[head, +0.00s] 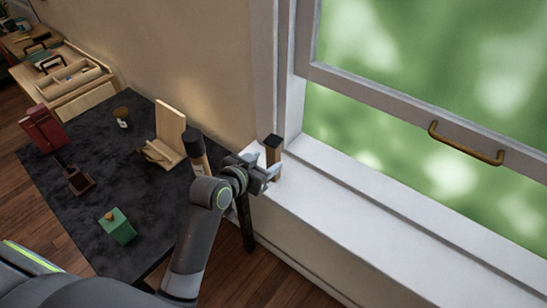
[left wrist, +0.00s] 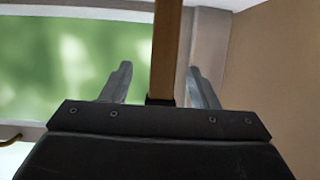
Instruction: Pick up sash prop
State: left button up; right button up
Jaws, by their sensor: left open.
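The sash prop (head: 273,157) is a short wooden bar with a dark cap, standing upright at the near left corner of the white windowsill, beside the window frame. In the left wrist view the sash prop (left wrist: 167,45) runs between the two fingers, with clear space on both sides. My left gripper (head: 265,172) is open around it at the sill and hides its lower part in the head view. In the left wrist view the left gripper (left wrist: 158,68) shows both fingers apart. My right gripper is not in view.
The raised window sash (head: 400,100) has a brass handle (head: 465,145). The sill (head: 370,230) is clear to the right. A dark table (head: 110,180) holds a wooden stand (head: 170,130), a green box (head: 118,228), a red object (head: 42,128) and a black-capped cylinder (head: 193,143).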

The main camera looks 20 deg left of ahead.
aim_at(277, 152)
pick_arm(q)
jog(key=shift+x, duration=1)
jog(key=shift+w+p, duration=0.3)
jog(key=shift+w, duration=0.15)
jog(key=shift+p+x, duration=0.55)
jog(key=shift+x, duration=1.65)
jog(key=shift+a, duration=0.15)
jog(key=c, duration=1.1)
